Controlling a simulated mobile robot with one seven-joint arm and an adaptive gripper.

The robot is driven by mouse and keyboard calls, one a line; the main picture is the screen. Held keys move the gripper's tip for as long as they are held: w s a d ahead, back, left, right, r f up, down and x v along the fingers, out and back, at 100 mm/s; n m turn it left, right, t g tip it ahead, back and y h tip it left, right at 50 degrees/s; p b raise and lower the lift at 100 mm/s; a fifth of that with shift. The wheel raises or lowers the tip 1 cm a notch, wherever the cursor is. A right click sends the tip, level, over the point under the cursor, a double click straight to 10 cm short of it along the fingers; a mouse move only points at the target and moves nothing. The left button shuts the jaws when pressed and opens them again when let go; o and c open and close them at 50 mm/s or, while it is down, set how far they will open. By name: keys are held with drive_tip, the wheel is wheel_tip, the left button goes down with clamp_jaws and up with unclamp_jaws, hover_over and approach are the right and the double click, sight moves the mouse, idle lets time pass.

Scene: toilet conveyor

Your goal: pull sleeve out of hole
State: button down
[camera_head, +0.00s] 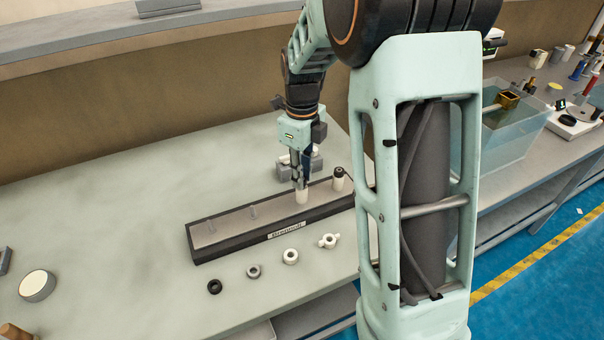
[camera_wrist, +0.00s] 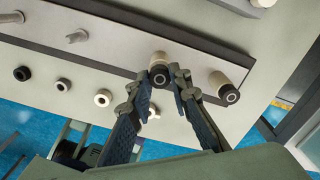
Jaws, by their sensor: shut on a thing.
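In the wrist view my fingertips (camera_wrist: 161,78) are on either side of this sleeve (camera_wrist: 158,60), which has a dark ringed end. Its lower end appears to meet the block's grey top; the hole itself is hidden.
Two thin pegs rise from the block's left part. In front lie a black ring (camera_head: 214,287), a grey ring (camera_head: 253,272), a white ring (camera_head: 290,257) and a white winged part (camera_head: 328,241). The table's left is mostly clear.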

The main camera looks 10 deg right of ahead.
drive_tip(key=shift+r+p, duration=1.7)
drive_tip(key=shift+r, duration=0.6)
